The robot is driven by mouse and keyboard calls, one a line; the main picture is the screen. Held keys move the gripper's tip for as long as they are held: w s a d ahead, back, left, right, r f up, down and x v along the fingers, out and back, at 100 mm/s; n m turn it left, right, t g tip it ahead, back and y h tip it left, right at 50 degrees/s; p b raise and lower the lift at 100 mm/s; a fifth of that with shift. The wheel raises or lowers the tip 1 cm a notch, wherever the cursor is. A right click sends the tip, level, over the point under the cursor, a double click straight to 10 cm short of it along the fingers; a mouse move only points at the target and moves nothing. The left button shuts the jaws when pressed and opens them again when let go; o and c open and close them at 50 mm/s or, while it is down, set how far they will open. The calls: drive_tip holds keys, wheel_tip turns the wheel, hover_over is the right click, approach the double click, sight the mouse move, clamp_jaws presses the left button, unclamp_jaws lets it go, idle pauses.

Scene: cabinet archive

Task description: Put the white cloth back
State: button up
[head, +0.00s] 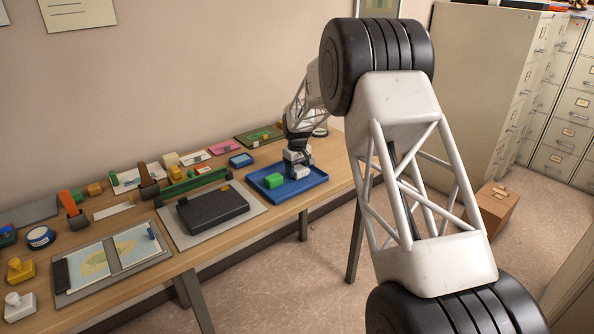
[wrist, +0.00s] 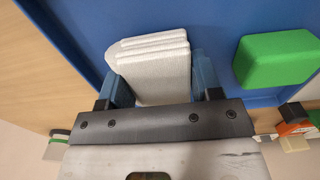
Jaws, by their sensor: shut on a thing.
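The white cloth (wrist: 155,62) is a folded stack of layers between the two blue fingers of my gripper (wrist: 160,85) in the wrist view. My gripper is shut on it. In the head view my gripper (head: 298,166) is over the blue tray (head: 300,187), and the white cloth (head: 300,173) shows just below it. Whether the cloth touches the tray floor I cannot tell. A green block (head: 274,181) lies in the tray to the left of the cloth; in the wrist view the green block (wrist: 275,60) is to the right of the cloth.
A black case (head: 212,208) lies on a grey mat left of the tray. An open map folder (head: 110,258) is further left. Several small items line the table's wall side. A cardboard box (head: 490,212) stands on the floor at right. Filing cabinets (head: 482,80) stand behind.

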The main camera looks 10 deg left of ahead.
sight(297, 167)
drive_tip(key=shift+f, duration=0.2)
drive_tip(key=o, duration=0.9)
wheel_tip(297, 167, up, 12)
drive_tip(key=shift+r, duration=0.1)
idle(0.5)
idle(0.7)
